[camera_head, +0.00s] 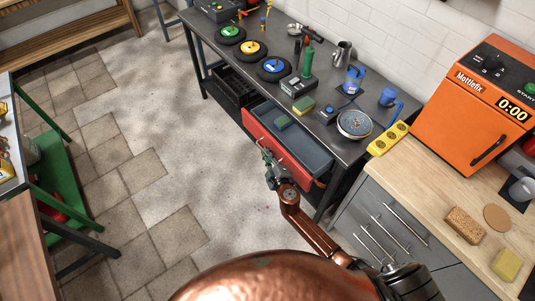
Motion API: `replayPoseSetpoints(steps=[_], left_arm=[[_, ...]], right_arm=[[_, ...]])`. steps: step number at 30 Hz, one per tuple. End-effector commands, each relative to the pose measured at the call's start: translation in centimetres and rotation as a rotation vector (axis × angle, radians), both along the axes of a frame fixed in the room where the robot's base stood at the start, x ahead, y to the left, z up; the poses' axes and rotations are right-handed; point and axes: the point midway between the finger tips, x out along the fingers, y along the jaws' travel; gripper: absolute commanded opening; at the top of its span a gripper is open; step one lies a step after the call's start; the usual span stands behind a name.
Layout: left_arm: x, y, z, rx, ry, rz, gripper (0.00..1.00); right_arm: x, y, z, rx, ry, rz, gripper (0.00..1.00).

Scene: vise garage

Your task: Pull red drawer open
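The red drawer (256,133) stands out from under the dark metal workbench, so its grey inside shows. A green item (283,121) lies in it. My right gripper (265,153) is at the drawer's red front, near the middle, where the handle shows only in part. It is too small to tell whether the fingers are open or shut on the handle. My copper-coloured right arm reaches up to it from the bottom of the picture. My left gripper is not in view.
An orange microwave (479,100) stands on the wooden counter (425,185) at right. The tiled floor (185,140) left of the drawer is clear.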

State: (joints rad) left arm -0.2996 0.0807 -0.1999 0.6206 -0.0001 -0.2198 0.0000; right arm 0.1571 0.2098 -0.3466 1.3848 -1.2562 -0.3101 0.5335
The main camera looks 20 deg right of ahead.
Motion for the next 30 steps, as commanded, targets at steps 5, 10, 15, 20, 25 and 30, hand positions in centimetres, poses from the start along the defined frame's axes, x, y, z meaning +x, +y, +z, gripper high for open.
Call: replayPoseSetpoints(steps=[5, 10, 15, 20, 25, 30], left_arm=[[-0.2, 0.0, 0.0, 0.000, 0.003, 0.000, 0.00], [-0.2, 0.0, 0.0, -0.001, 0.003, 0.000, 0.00], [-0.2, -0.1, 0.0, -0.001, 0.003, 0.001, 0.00], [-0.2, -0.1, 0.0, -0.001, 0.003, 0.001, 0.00], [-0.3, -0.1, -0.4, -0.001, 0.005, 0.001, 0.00], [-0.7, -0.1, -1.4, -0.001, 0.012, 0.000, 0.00]], right_arm=[[0.0, -0.1, 0.0, 0.000, 0.001, -0.001, 0.00], [0.0, -0.1, 0.0, 0.000, 0.001, -0.001, 0.00], [0.0, -0.1, 0.0, 0.000, 0.001, -0.002, 0.00], [-0.1, 0.0, -0.1, 0.001, 0.001, -0.002, 0.00], [-1.0, 2.6, -0.3, 0.006, 0.002, 0.001, 0.00], [-2.8, 7.4, -0.6, 0.007, 0.005, 0.002, 0.00]])
